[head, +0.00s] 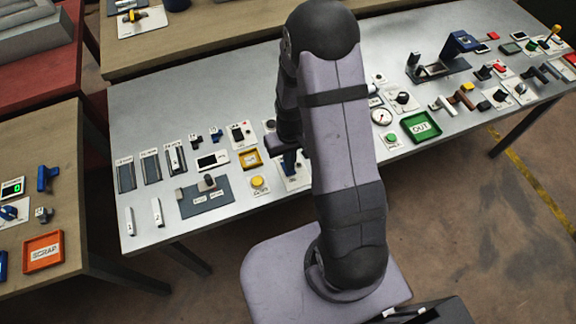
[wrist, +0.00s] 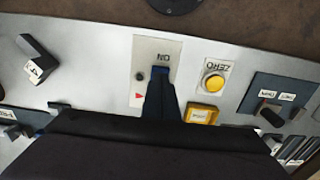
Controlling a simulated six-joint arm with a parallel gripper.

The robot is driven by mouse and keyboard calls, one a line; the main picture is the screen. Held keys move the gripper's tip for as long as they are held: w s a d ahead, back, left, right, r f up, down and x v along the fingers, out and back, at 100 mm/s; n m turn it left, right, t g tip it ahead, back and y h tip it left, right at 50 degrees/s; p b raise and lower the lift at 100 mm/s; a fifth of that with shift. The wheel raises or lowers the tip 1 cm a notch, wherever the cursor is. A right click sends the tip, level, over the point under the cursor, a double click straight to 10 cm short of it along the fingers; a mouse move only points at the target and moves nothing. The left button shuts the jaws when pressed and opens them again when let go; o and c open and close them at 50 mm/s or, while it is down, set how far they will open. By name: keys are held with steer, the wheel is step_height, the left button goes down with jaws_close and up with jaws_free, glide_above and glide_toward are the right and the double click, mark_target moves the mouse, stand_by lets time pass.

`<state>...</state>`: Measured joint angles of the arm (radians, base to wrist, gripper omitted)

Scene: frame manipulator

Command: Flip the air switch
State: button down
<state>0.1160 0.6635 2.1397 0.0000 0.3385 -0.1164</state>
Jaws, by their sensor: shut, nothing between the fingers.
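A pale plate (wrist: 143,55) marked "ON", with a small dark round part and a red triangle, lies under my gripper in the wrist view. It may be the air switch, but no "AIR" label is readable. The same plate seems to show beside my gripper in the head view (head: 299,183). My gripper (wrist: 160,75) is shut and empty, its dark blue tip over the right side of the plate near the "ON" mark. It also shows in the head view (head: 289,166), just left of my arm. The tip hides part of the plate, and contact cannot be told.
A yellow button (wrist: 213,83) on a "ZERO" plate is right of my gripper, with a small yellow tray (wrist: 201,114) below it. A dark panel (wrist: 262,92) with switches is further right.

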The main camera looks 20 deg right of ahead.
steer(key=shift+f+b, duration=0.6)
steer(key=shift+f, duration=0.25)
stand_by(0.3)
steer(key=shift+r, duration=0.15)
step_height(320, 180, up, 7)
steer(key=p, duration=0.6)
stand_by(0.4)
steer(key=shift+s, duration=0.1)
